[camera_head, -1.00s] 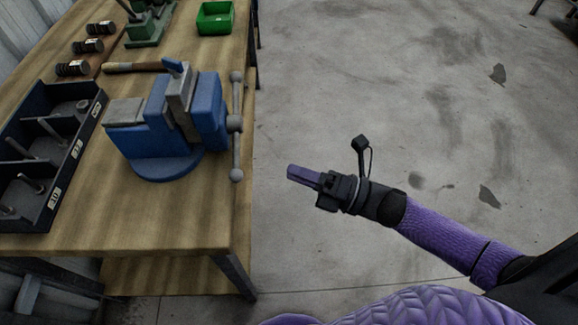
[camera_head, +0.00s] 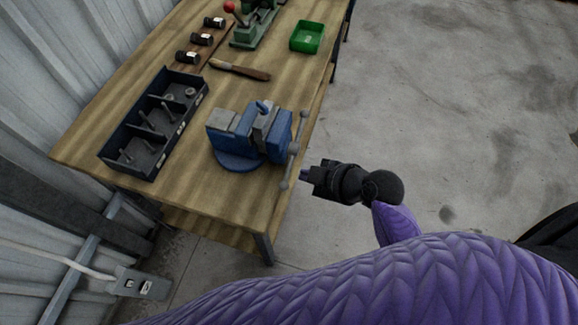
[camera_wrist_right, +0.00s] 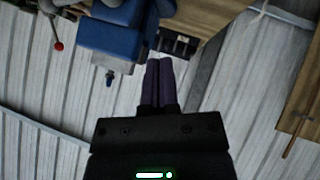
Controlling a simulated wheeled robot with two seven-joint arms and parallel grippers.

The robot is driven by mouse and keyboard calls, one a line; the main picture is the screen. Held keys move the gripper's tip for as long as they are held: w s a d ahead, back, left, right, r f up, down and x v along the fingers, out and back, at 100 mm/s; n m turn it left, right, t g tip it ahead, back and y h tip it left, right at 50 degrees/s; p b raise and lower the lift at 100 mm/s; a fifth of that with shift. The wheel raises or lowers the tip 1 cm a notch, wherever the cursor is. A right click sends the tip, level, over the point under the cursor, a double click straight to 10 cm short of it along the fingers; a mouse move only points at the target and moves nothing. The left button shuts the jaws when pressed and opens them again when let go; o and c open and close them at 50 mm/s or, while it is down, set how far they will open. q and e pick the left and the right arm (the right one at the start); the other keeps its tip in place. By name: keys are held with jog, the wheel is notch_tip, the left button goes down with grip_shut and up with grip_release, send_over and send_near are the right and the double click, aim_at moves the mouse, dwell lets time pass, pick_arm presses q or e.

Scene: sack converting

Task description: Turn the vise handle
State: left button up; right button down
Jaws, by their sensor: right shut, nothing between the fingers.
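The blue vise (camera_head: 235,152) stands on the wooden workbench (camera_head: 205,200) near its right edge. Its grey bar handle (camera_head: 294,148) with ball ends is on the vise's right side and runs roughly upright in the head view. My right gripper (camera_head: 304,175) is shut and empty, with its fingertips close to the handle's lower end; I cannot tell whether they touch. In the right wrist view the shut purple fingers (camera_wrist_right: 158,82) point toward the blue vise (camera_wrist_right: 112,38), and the handle is not clearly seen there. My left gripper is not in view.
A black divided tray (camera_head: 152,125) with pegs sits left of the vise. A wooden-handled tool (camera_head: 240,70), several dark cylinders, a green press (camera_head: 252,30) and a green bin (camera_head: 307,37) lie farther back. Open floor is at the right.

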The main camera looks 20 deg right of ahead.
aim_at(287, 175)
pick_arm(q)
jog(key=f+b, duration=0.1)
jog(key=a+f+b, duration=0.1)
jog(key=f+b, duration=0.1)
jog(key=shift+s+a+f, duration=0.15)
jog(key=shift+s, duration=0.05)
pick_arm(e)
jog(key=w+a+f, duration=0.2)
jog(key=w+f, duration=0.3)
jog(key=f, duration=0.3)
jog(key=shift+w, duration=0.25)
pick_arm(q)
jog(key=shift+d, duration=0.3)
